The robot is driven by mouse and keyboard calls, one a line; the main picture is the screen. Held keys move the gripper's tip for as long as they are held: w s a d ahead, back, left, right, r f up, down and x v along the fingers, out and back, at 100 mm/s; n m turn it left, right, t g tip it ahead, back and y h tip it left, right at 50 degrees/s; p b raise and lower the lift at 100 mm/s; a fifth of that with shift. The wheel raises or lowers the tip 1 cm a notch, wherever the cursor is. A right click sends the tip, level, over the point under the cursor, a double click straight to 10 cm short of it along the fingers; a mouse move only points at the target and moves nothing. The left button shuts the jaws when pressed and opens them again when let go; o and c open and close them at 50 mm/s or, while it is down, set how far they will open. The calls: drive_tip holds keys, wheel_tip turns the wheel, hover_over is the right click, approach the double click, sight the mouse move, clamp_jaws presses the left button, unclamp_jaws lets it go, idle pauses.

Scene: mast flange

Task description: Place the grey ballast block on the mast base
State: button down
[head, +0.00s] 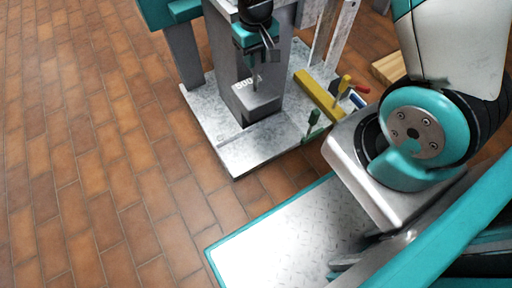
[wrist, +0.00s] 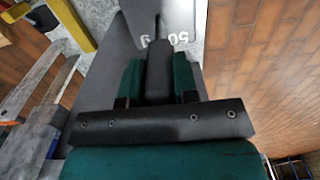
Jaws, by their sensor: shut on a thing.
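The grey ballast block (head: 258,104), marked with white "500" lettering, is upright in front of the grey mast column over the mast base (head: 228,151), a pale metal plate. My gripper (head: 255,76) is above the block and shut on its upright handle. In the wrist view my gripper (wrist: 158,78) has its green fingers on both sides of the dark handle, and the block's lettered top (wrist: 172,41) shows beyond. The block's underside is hidden, so I cannot tell whether it touches the plate.
A yellow bar (head: 319,97) lies on the plate's right side. A green-handled tool (head: 313,121) and tools with yellow and red handles (head: 344,86) are close by. A wooden block (head: 388,67) is at the right. The brick floor (head: 85,150) at the left is clear.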

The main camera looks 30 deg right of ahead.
drive_tip(key=s+a+f+b, duration=0.1)
drive_tip(key=a+f+b, duration=0.2)
drive_tip(key=a+f, duration=0.35)
wheel_tip(320, 180, down, 19)
drive_tip(key=b, duration=1)
drive_tip(key=shift+s+a, duration=0.15)
drive_tip(key=shift+a, duration=0.1)
drive_tip(key=shift+f, duration=0.2)
drive_tip(key=c, duration=0.9)
unclamp_jaws()
drive_tip(key=shift+b, duration=0.3)
